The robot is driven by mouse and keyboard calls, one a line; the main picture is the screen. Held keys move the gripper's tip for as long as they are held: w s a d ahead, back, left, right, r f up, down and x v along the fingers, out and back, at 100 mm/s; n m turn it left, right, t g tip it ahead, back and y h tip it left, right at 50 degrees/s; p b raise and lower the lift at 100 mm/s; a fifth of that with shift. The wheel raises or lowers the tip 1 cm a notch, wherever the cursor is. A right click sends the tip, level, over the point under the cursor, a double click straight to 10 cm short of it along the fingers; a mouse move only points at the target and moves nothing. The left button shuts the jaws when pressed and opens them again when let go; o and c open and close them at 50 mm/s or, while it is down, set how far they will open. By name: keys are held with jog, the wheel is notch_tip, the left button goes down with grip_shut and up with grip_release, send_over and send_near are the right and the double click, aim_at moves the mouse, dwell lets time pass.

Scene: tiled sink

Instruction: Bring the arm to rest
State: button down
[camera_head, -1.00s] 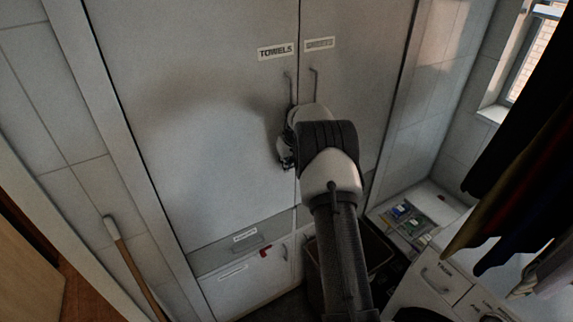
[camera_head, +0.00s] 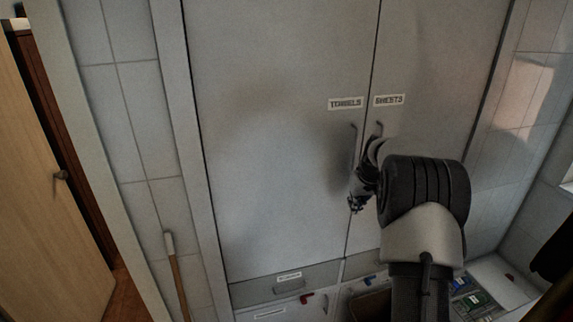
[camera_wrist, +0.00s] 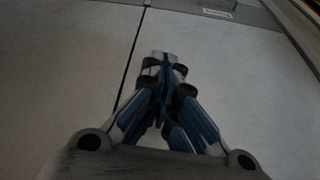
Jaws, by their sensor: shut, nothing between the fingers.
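My gripper (camera_head: 355,206) is in front of the tall grey cabinet, by the seam between its two doors and just below the handles. In the wrist view my gripper (camera_wrist: 163,62) has its fingertips together with nothing between them. The cabinet doors behind it look closed. My arm's thick dark and white link hides part of the right door.
The left door (camera_head: 270,150) is labelled TOWELS; the right door (camera_head: 440,110) is labelled SHEETS. A drawer (camera_head: 250,291) sits below. A broom handle (camera_head: 178,285) leans at the left wall. A wooden door (camera_head: 45,190) stands far left. A tray of items (camera_head: 475,300) lies lower right.

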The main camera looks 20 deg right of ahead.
jog(key=s+a+r+n+b, duration=0.1)
jog(key=s+a+r+b, duration=0.2)
jog(key=s+a+r, duration=0.5)
jog(key=s+a+r+b, duration=0.25)
jog(key=s+a, duration=0.45)
jog(key=a, duration=0.5)
jog(key=s+a+f+b, duration=0.2)
jog(key=s+a+f, duration=0.1)
jog(key=s, duration=0.5)
jog(key=s+a+f+b, duration=0.2)
jog(key=s+a+f, duration=0.1)
jog(key=s, duration=0.5)
jog(key=s+a+f+b, duration=0.1)
jog(key=s+a+f, duration=0.2)
jog(key=s, duration=0.5)
jog(key=shift+a+n+y+b, duration=0.3)
jog(key=shift+a+n+b, duration=0.1)
jog(key=shift+a, duration=0.5)
jog(key=shift+s, duration=0.1)
